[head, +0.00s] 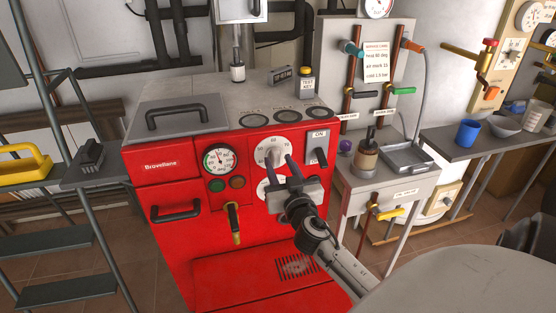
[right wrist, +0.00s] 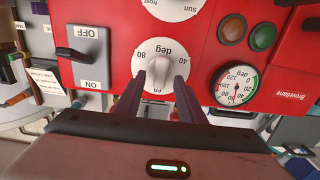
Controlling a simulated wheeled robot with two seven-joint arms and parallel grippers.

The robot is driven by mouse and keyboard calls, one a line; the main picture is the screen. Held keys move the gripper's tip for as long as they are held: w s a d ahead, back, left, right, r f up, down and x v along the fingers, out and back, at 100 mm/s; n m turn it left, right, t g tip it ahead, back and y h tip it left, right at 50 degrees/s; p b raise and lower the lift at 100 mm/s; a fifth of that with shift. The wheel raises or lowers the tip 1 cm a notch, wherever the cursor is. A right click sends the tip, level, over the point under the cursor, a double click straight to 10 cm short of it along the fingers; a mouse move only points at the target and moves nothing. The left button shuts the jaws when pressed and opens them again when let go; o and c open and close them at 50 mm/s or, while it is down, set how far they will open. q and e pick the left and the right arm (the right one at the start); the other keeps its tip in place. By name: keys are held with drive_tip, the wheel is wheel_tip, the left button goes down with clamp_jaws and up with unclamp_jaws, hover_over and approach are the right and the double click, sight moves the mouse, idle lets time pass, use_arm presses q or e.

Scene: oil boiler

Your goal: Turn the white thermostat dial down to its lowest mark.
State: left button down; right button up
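My right gripper (right wrist: 159,82) is open, one finger on each side of the grip, with a small gap showing at each side. In the head view my right gripper (head: 278,168) covers the dial's lower part. I cannot read its exact setting. My left gripper is not in view.
A second white dial (right wrist: 175,8), marked "sun", sits close to the thermostat dial. An ON/OFF switch (head: 317,148) is at its right in the head view. The round gauge (head: 219,160) and brass tap (head: 234,222) are at its left. A side table (head: 385,180) stands right of the boiler.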

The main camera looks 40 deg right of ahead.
drive_tip(key=shift+x, duration=0.9)
clamp_jaws()
